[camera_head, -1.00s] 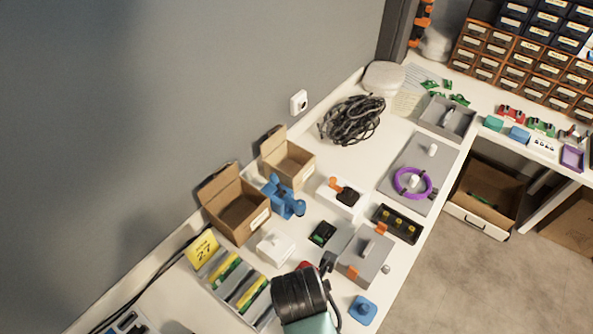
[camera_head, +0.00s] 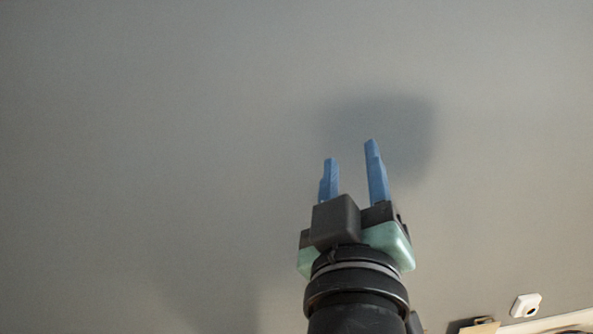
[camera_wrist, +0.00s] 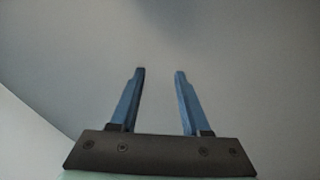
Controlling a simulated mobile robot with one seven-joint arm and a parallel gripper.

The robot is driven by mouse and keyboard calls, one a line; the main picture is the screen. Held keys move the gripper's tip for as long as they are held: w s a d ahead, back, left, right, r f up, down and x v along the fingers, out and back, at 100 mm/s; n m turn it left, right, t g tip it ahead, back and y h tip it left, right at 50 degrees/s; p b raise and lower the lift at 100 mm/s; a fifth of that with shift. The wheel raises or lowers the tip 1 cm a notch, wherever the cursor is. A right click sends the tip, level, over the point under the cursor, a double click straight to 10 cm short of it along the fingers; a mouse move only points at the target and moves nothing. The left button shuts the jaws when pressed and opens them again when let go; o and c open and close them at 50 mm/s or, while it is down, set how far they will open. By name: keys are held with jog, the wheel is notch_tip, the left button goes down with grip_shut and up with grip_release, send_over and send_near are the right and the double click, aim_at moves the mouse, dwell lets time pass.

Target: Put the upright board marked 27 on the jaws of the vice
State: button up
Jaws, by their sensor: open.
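My gripper (camera_head: 350,160) is raised in front of a plain grey wall, with its two blue fingers apart and nothing between them. In the wrist view my gripper (camera_wrist: 160,75) also shows open and empty. Neither the board marked 27 nor the vice is in view now.
The grey wall (camera_head: 180,150) fills most of the head view. A white wall socket (camera_head: 525,305) shows at the lower right. The space around the fingers is clear.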

jog(key=s+a+r+m+t+y, duration=0.1)
jog(key=s+a+r+m+t, duration=0.1)
jog(key=s+r, duration=0.3)
jog(key=s+a+r+m+t+y, duration=0.2)
jog(key=s+a+r+t, duration=0.2)
jog(key=r, duration=0.7)
jog(key=shift+s+a+r+m+t, duration=0.15)
jog(key=shift+s+a+m+t, duration=0.15)
jog(key=shift+s+a+t, duration=0.1)
